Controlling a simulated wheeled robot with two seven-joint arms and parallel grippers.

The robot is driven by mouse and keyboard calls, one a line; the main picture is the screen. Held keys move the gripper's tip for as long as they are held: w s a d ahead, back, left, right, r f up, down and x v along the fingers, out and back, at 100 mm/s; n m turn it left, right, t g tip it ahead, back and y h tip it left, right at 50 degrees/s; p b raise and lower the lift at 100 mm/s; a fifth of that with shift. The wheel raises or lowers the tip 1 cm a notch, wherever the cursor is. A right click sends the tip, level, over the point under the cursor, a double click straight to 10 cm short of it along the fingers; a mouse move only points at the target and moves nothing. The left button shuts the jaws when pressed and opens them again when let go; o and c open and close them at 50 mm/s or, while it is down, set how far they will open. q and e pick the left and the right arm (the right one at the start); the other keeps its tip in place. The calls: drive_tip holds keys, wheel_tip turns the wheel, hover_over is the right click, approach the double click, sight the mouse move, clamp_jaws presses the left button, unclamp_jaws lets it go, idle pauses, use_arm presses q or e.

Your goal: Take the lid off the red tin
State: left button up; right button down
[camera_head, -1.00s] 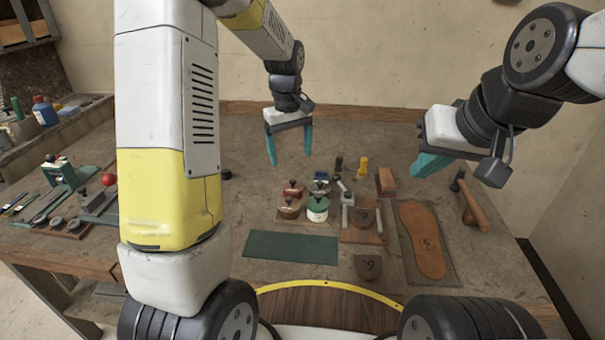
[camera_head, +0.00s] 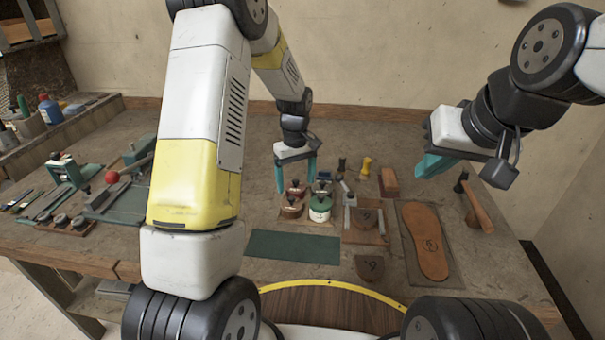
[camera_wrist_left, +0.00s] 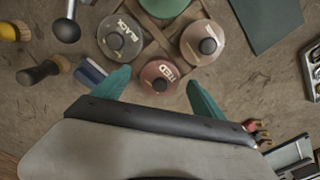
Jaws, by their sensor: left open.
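The red tin (camera_head: 296,188) is at the back left of a small group of tins on the bench; its lid has a dark round knob. In the left wrist view, the red tin (camera_wrist_left: 161,69) is labelled "RED" and lies between my teal fingertips, with its lid on. My left gripper (camera_head: 297,181) is open above the tin, and it also shows in the wrist view (camera_wrist_left: 157,80). I see no contact; the exact height is unclear. My right gripper (camera_head: 436,165) hangs over the bench's right side; its finger gap is not clear.
Beside it stand a black tin (camera_wrist_left: 121,35), a brownish tin (camera_wrist_left: 203,43) and a green tin (camera_head: 320,209). A green mat (camera_head: 292,247) lies in front. A sole pattern (camera_head: 426,243) and a hammer (camera_head: 477,208) are to the right.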

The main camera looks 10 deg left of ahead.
use_arm(q)
drive_tip(key=c, duration=1.4)
drive_tip(key=shift+r, duration=0.1)
